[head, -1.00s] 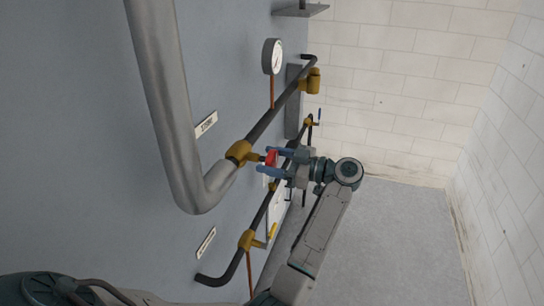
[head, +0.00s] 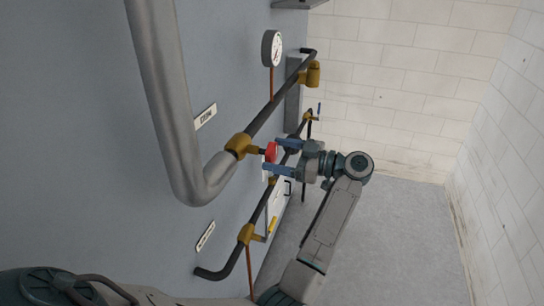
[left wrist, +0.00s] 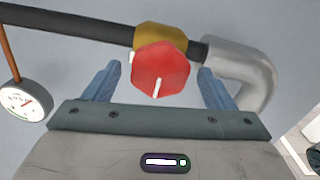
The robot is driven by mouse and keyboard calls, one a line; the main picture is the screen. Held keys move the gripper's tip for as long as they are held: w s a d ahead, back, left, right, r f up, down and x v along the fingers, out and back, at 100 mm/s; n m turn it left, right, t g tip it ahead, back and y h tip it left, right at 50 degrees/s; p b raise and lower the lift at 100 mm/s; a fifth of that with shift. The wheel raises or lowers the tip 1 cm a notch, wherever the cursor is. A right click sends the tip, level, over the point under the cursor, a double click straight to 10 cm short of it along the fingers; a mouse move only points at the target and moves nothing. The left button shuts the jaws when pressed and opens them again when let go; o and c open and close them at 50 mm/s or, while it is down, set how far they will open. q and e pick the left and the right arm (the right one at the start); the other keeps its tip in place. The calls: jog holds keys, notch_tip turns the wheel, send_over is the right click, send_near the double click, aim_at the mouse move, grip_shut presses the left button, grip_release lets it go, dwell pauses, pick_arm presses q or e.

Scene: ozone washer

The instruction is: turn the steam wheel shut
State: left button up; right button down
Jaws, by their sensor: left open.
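The steam wheel is a red, many-sided handwheel (head: 271,152) on a brass valve (head: 241,146) in the dark pipe. In the left wrist view the wheel (left wrist: 160,69) faces the camera, with a pale mark near its lower edge. My left gripper (head: 282,157) is open, its two blue fingers pointing at the wall. In the left wrist view the fingers (left wrist: 160,85) stand on either side of the wheel, with a gap on each side. My right gripper is not in view.
A thick grey insulated pipe (head: 168,95) bends up close to the valve. A round gauge (head: 272,49) sits above on a copper line. A lower pipe carries a brass valve with a yellow handle (head: 272,225). Open floor (head: 400,240) lies to the right.

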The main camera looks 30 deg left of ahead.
pick_arm(q)
jog(key=b+v, duration=0.3)
jog(key=v, duration=0.5)
jog(key=shift+d, duration=0.35)
